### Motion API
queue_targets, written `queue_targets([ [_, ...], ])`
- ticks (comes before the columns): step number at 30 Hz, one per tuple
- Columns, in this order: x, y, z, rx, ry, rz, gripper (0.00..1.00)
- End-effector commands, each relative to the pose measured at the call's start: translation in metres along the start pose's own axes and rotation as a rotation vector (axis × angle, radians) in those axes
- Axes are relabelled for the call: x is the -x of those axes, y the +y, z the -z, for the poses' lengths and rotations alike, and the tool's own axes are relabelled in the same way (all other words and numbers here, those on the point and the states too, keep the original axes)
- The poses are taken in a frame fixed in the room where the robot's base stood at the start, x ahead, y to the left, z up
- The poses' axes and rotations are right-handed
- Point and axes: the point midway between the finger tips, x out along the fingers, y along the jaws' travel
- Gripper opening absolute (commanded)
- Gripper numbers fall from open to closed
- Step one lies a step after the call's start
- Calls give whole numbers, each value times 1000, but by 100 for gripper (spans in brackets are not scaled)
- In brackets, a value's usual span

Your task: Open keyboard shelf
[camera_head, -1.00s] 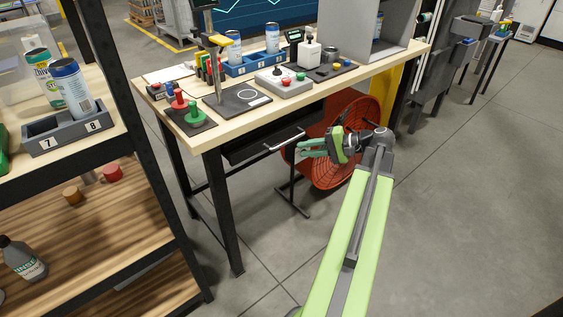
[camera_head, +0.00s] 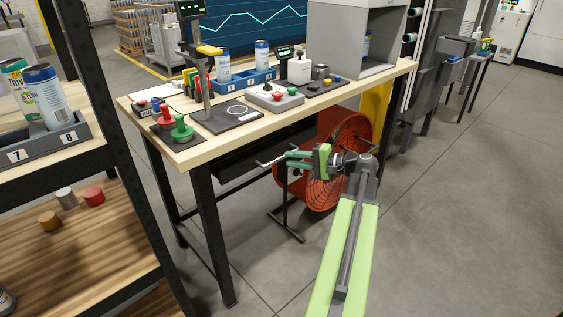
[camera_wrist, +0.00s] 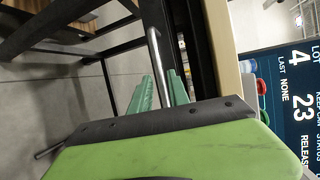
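The keyboard shelf (camera_head: 232,156) is a dark drawer under the top of the wooden workbench (camera_head: 222,138), and it looks closed. Its silver bar handle (camera_wrist: 155,50) runs lengthwise in the wrist view, between the two green fingers of my gripper (camera_wrist: 161,82). The fingers stand apart on either side of the bar, with a small gap visible. In the head view, my gripper (camera_head: 288,159) points left at the handle, in front of the bench. The fingers hide part of the handle there.
A red fan (camera_head: 340,150) stands on the floor behind my gripper. A shelf rack (camera_head: 140,170) with cans stands at the left. The bench top holds buttons, a scale and a grey box (camera_head: 345,40). The floor at the right (camera_head: 470,200) is clear.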

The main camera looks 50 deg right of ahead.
Motion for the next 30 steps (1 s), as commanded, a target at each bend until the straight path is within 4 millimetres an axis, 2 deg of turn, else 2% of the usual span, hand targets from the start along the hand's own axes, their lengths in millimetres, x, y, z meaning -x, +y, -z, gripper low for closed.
queue_targets([
  [1,-13,2,0,0,-3,0,22],
  [3,-25,2,0,0,-1,0,22],
  [9,-46,1,0,0,0,0,22],
  [18,-48,0,0,0,1,0,22],
  [23,-48,0,1,0,2,0,1],
  [30,-47,0,1,0,2,0,0],
])
